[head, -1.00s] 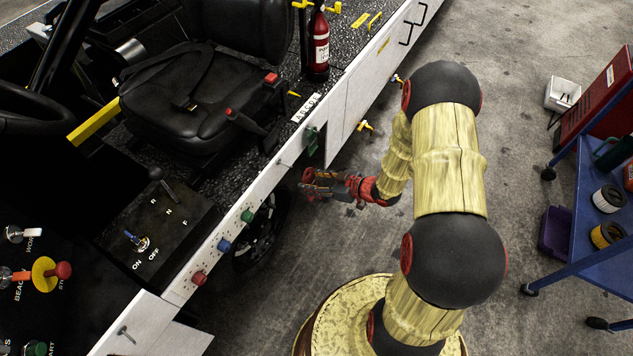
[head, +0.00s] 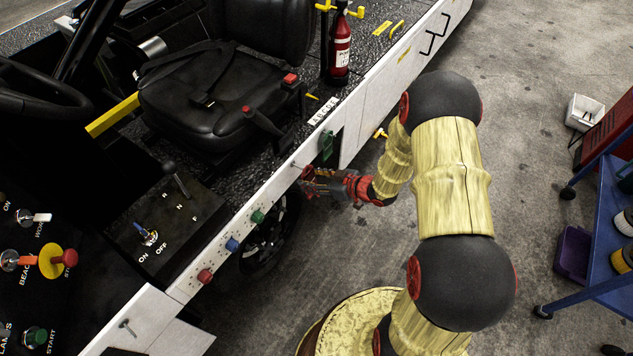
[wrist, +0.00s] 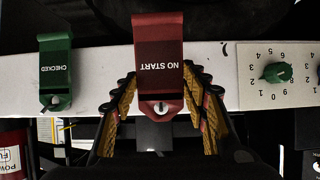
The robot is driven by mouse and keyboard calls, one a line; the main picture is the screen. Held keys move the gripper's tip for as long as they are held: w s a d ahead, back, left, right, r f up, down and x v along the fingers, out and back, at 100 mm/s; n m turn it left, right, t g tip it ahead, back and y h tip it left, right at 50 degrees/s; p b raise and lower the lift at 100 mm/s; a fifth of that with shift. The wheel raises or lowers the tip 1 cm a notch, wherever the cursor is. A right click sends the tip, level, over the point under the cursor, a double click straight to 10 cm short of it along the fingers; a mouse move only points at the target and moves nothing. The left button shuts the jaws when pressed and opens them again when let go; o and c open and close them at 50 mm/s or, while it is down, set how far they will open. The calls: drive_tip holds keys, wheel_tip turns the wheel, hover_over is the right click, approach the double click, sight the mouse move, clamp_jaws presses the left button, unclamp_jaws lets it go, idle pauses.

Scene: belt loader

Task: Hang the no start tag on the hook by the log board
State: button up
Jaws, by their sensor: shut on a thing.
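The red no start tag (wrist: 159,60) is between the two fingers of my gripper (head: 309,182), which is shut on it. In the wrist view the tag's lettering reads upside down and its holed end is toward me. In the head view my gripper is against the white side panel, and the tag is small there. A green tag marked CHECKED (wrist: 55,72) hangs to the left of it in the wrist view, and as a green piece in the head view (head: 327,145). A small metal hook (head: 127,327) sticks out of the white panel at lower left. I cannot identify the log board.
A dial (wrist: 278,72) is right of the tag in the wrist view. Red (head: 204,277), blue (head: 232,244) and green (head: 257,216) knobs line the side panel (head: 180,275). A fire extinguisher (head: 339,45) stands behind. A blue cart (head: 590,235) is at right, with bare floor between.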

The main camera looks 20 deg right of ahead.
drive_tip(key=shift+w+a+b, duration=0.35)
drive_tip(key=shift+w+a, duration=0.2)
drive_tip(key=shift+w, duration=0.25)
drive_tip(key=shift+x, duration=0.75)
drive_tip(key=shift+f, duration=0.15)
drive_tip(key=o, duration=1.2)
drive_tip(key=shift+s+d, duration=0.1)
drive_tip(key=v, duration=1.2)
